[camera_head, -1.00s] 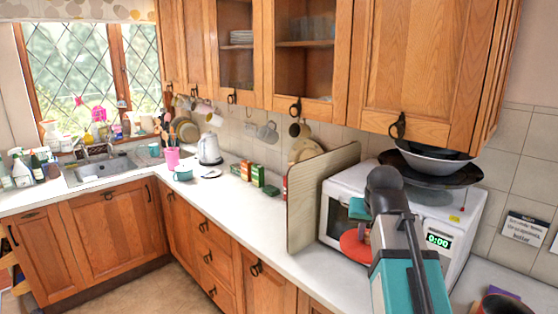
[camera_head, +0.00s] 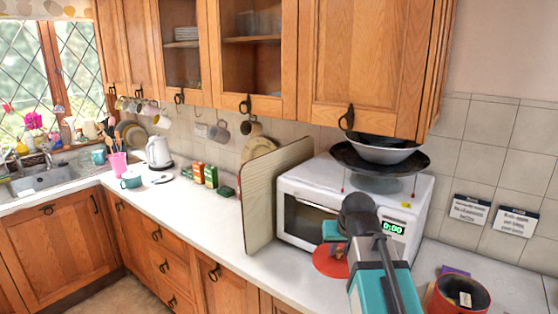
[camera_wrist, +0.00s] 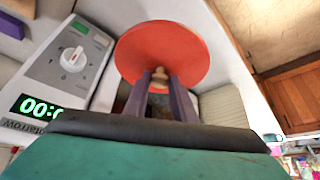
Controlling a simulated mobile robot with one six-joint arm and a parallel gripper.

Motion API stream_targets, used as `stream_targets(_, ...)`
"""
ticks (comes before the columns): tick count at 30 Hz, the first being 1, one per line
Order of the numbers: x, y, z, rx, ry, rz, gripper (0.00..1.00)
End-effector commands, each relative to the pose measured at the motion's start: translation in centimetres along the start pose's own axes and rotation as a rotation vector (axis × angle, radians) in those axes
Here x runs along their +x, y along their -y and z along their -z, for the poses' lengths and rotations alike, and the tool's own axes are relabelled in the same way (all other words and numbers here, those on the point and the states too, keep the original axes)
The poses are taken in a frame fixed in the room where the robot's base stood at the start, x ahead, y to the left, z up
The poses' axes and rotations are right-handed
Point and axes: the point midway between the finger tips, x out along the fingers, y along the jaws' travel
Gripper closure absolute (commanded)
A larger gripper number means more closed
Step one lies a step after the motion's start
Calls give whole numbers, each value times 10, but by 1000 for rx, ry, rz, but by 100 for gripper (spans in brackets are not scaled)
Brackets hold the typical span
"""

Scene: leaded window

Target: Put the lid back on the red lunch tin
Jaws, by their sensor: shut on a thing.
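The red lid (camera_head: 328,262) is a round disc held in front of the microwave in the head view. The red lunch tin (camera_head: 441,302) stands open on the worktop at the lower right of the head view, with something dark and pale inside. The lid is to the left of the tin and apart from it.
A white microwave (camera_head: 310,220) carries a dark dish and a bowl (camera_head: 383,150). A wooden board (camera_head: 262,200) stands upright left of it. A purple item (camera_head: 455,270) lies behind the tin. Worktop (camera_head: 525,285) right of the tin is clear.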

Motion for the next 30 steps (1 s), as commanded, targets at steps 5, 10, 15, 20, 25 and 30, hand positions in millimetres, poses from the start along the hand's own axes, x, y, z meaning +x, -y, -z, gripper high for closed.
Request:
stream_targets(5, 4, 4, -2, -5, 0, 3, 99)
stream_targets(10, 17, 8, -10, -8, 0, 5, 99)
stream_targets(15, 33, 12, -19, -12, 0, 7, 99)
stream_targets(20, 42, 15, -25, -15, 0, 9, 99)
stream_targets(25, 44, 16, -25, -15, 0, 9, 99)
stream_targets(30, 43, 15, -25, -15, 0, 9, 99)
